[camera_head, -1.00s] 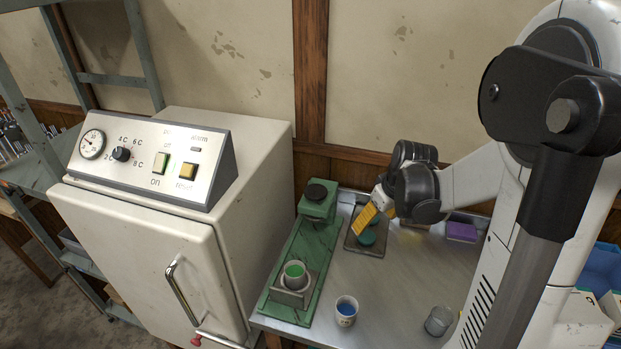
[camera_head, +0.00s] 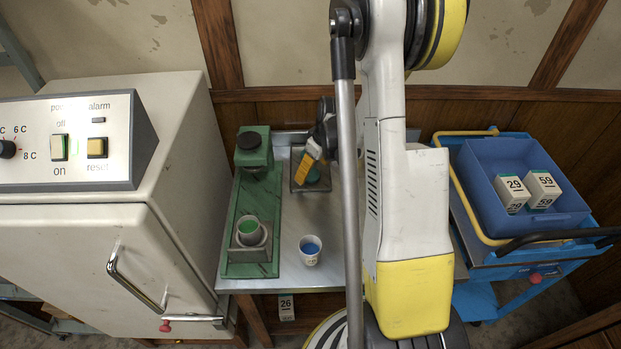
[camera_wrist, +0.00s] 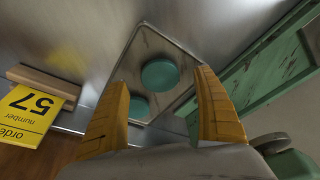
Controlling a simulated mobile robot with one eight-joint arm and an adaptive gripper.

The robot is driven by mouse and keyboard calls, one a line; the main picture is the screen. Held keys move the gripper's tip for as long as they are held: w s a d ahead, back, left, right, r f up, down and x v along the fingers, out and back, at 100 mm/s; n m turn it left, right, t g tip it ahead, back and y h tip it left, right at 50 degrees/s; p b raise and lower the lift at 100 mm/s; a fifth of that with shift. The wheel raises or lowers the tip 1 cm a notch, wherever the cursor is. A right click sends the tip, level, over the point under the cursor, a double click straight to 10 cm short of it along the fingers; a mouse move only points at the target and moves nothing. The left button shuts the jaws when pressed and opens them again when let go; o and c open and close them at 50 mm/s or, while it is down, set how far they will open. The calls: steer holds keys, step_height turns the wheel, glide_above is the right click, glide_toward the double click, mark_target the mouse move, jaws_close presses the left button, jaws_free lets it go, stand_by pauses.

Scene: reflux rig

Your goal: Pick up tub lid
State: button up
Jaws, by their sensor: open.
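Two round teal lids lie on a square metal tray (camera_wrist: 186,98). In the wrist view the larger-looking lid (camera_wrist: 160,74) is in the middle of the tray, and the other lid (camera_wrist: 139,106) is nearer the bottom. I cannot tell which is the tub lid. My gripper (camera_wrist: 161,82) is open and empty, its yellow fingers on either side of the lids in the picture. In the head view my gripper (camera_head: 306,168) is over the tray, and a teal lid (camera_head: 313,175) shows just beside the fingers, partly covered.
A cup with blue contents (camera_head: 310,249) stands in front. A yellow order card (camera_wrist: 35,107) lies left in the wrist view. A blue cart (camera_head: 500,255) is right.

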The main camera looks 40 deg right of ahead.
steer(key=x, duration=0.2)
steer(key=shift+w+f+b, duration=0.15)
steer(key=shift+f+b, duration=0.15)
steer(key=shift+r, duration=0.1)
steer(key=c, duration=0.9)
steer(key=shift+c, duration=0.2)
steer(key=shift+r, duration=0.1)
